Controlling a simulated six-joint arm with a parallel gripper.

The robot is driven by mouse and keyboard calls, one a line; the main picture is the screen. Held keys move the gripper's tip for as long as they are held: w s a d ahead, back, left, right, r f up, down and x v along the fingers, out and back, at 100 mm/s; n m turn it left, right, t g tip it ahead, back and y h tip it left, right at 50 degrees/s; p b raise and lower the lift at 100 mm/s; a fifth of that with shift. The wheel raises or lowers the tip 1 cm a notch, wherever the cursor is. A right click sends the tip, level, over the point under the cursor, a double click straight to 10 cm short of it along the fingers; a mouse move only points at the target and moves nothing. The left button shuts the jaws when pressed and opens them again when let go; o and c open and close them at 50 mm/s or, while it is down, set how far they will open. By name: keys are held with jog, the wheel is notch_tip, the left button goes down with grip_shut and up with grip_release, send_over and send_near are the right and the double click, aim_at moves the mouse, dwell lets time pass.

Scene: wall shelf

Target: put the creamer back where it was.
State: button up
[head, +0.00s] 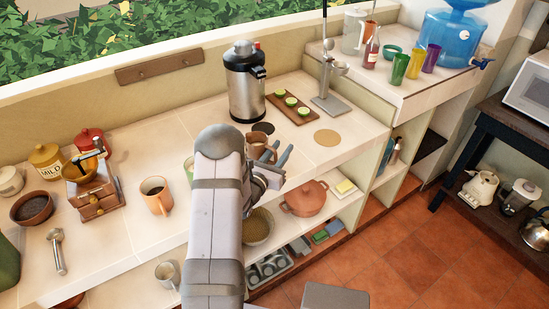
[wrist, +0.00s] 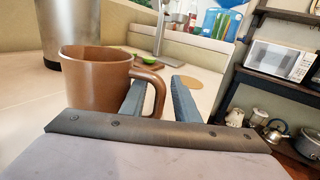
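A brown creamer (head: 262,141) with a looped handle stands upright by the front of the counter, its lower part hidden behind my gripper and arm. In the wrist view the creamer (wrist: 98,82) fills the left side, with its handle toward the fingers. My gripper (head: 277,166) is beside it on the handle side. In the wrist view my gripper (wrist: 158,100) has its fingers apart, one on each side of the handle, with a gap to the right finger.
A steel airpot (head: 245,82) stands behind the creamer. A wooden board (head: 292,106) with green-topped pieces and a metal stand (head: 330,95) are to the right. An orange-brown mug (head: 156,196) stands left of my arm. The counter around the tan mat is clear.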

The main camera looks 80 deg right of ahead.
jog(key=shift+w+a, duration=0.2)
jog(key=shift+a, duration=0.3)
jog(key=b+v, duration=0.3)
jog(key=v, duration=0.7)
jog(key=shift+a, duration=0.45)
jog(key=shift+r, duration=0.1)
